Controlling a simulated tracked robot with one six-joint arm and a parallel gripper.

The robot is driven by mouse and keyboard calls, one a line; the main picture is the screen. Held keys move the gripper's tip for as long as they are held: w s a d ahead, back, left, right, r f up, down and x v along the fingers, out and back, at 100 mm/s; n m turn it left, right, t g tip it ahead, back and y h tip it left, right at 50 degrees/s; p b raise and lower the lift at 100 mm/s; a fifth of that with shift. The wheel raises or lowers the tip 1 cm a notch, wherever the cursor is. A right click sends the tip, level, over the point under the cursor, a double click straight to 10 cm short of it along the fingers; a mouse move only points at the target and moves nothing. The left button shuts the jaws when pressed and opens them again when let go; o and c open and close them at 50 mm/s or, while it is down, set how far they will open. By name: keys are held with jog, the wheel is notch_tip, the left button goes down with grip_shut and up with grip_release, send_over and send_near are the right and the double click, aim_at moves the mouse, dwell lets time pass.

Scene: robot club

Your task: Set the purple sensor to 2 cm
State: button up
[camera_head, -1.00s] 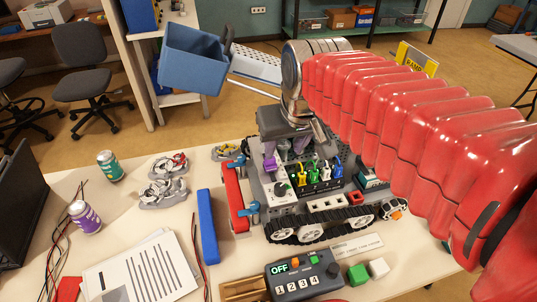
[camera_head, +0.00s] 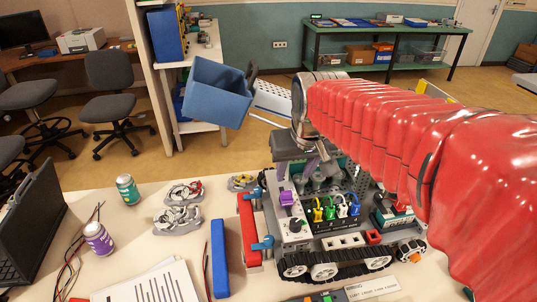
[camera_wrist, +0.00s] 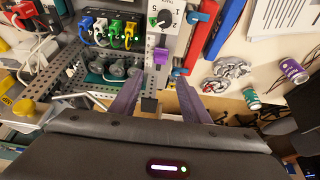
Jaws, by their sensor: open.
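A small purple block (camera_head: 287,198), which looks like the purple sensor, sits on the pale strip (camera_head: 296,228) along the left side of the tracked model robot on the table. It also shows in the wrist view (camera_wrist: 161,56), beyond my fingertips and near a black dial (camera_wrist: 163,18) with a printed scale. The scale's numbers are too small to read surely. My gripper (camera_wrist: 155,100) is open and empty, its two purplish fingers spread apart.
Coloured plugs (camera_head: 335,208) stand right of the purple block. A red bar (camera_head: 248,230) and a blue bar (camera_head: 219,258) lie left. Two cans (camera_head: 128,190), grey parts (camera_head: 178,218), wires and a laptop (camera_head: 32,225) occupy the table's left. A blue bin (camera_head: 218,92) rises behind.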

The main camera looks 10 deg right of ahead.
aim_at(287, 192)
jog(key=x, duration=1.2)
jog(key=shift+s, duration=0.1)
jog(key=shift+c, duration=0.4)
grip_shut()
